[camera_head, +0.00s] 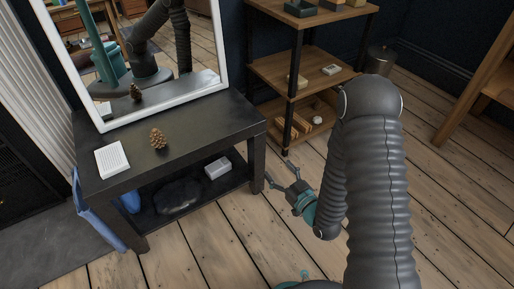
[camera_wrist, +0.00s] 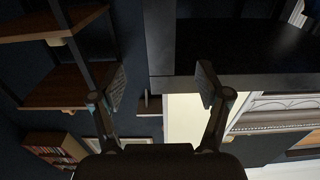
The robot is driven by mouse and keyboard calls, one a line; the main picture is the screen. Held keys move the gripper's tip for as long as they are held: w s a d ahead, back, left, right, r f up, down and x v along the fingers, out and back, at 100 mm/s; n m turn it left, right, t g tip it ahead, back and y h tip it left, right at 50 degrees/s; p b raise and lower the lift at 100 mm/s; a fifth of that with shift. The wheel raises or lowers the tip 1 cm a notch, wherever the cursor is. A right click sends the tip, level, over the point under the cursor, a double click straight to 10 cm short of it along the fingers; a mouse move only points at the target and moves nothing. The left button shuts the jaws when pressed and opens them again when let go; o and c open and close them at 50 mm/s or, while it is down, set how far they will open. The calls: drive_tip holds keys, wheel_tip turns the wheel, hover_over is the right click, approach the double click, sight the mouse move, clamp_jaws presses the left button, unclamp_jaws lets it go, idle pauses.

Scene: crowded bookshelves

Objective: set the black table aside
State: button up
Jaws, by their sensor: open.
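The black table (camera_head: 221,125) stands upright on the wooden floor at left centre in the head view, with a lower shelf under its top. Its dark edge and a leg appear to fill the upper right of the wrist view (camera_wrist: 161,48). A pinecone (camera_head: 158,138) and a white ridged block (camera_head: 112,159) sit on the top. A white-framed mirror (camera_head: 165,112) stands on its back part. My gripper (camera_head: 279,172) is open and empty, low beside the table's right front leg. Its two spread fingers also show in the wrist view (camera_wrist: 160,82). I cannot tell whether it touches the leg.
A grey box (camera_head: 217,168) and a dark, lumpy thing (camera_head: 178,196) lie on the lower shelf. A blue cloth or bag (camera_head: 98,212) is at the table's left side. An open shelf unit (camera_head: 284,72) stands behind right. Bare floor (camera_head: 215,245) lies in front.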

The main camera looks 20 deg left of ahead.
sight(261, 150)
drive_tip(key=x, duration=1.3)
drive_tip(key=shift+w+a, duration=0.25)
clamp_jaws()
drive_tip(key=shift+d, duration=0.1)
